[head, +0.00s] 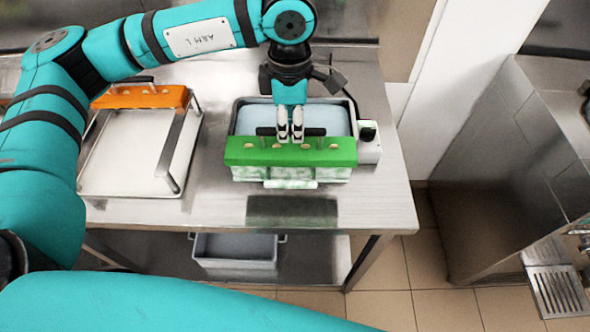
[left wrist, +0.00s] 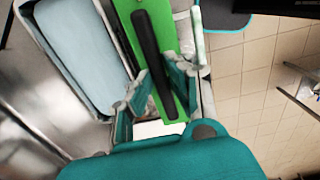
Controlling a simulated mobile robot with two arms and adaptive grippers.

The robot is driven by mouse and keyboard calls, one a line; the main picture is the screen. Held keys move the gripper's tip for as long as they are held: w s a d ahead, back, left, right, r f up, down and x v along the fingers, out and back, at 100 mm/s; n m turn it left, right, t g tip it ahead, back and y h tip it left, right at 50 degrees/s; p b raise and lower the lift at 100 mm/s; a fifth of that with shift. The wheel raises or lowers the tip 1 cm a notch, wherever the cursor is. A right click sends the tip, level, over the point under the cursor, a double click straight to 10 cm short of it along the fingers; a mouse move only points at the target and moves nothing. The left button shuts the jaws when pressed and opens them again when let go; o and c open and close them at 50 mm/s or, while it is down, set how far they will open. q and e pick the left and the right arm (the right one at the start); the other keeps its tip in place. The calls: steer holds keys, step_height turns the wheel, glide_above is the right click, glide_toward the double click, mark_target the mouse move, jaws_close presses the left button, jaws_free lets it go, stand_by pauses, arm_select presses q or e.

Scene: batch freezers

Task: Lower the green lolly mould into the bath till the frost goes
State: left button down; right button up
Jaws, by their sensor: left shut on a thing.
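The green lolly mould (head: 290,153) hangs level in my left gripper (head: 290,130), at the near side of the bath (head: 236,112). Whitish frost patches show on the moulds under its green top. My left gripper is shut on its black bar handle, which also shows between the fingers in the left wrist view (left wrist: 152,55). The bath holds pale blue liquid (head: 310,116); in the left wrist view the liquid (left wrist: 75,50) lies to the left of the mould. The mould hides the bath's near part, so its height over the rim is hard to tell. My right gripper is not in view.
A control box (head: 368,148) with a small display sits at the bath's right side. A grey bin (head: 235,248) is on the lower shelf. The table's front right is bare.

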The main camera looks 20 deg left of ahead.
arm_select(q)
steer(key=shift+r+p, duration=0.8)
steer(key=shift+r, duration=1.6)
steer(key=w+a, duration=0.2)
steer(key=w, duration=0.6)
steer(key=w+a, duration=0.2)
steer(key=w, duration=0.6)
steer(key=shift+a+f, duration=0.3)
steer(key=shift+f+b, duration=0.3)
steer(key=shift+b, duration=0.1)
step_height(320, 180, down, 10)
steer(key=b, duration=0.6)
steer(key=shift+r, duration=0.15)
stand_by(0.8)
stand_by(1.3)
